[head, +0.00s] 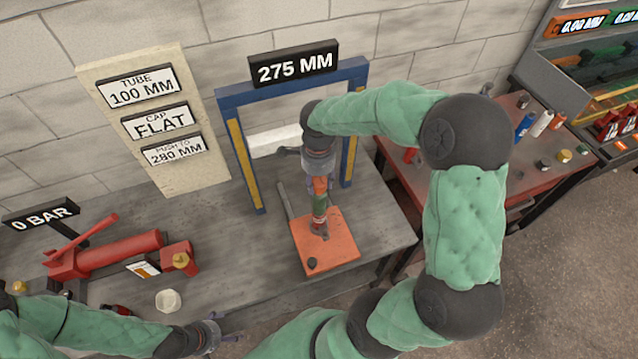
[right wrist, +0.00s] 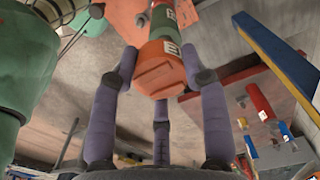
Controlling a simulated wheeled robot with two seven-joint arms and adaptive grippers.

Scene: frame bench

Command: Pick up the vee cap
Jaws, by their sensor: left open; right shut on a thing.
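I cannot tell whether the cap is apart from the column. My left gripper (head: 232,333) is open and empty at the bench's front edge.
A red hand pump (head: 110,252) lies at left near a white round piece (head: 168,301). A red side table (head: 480,165) at right holds several small parts.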

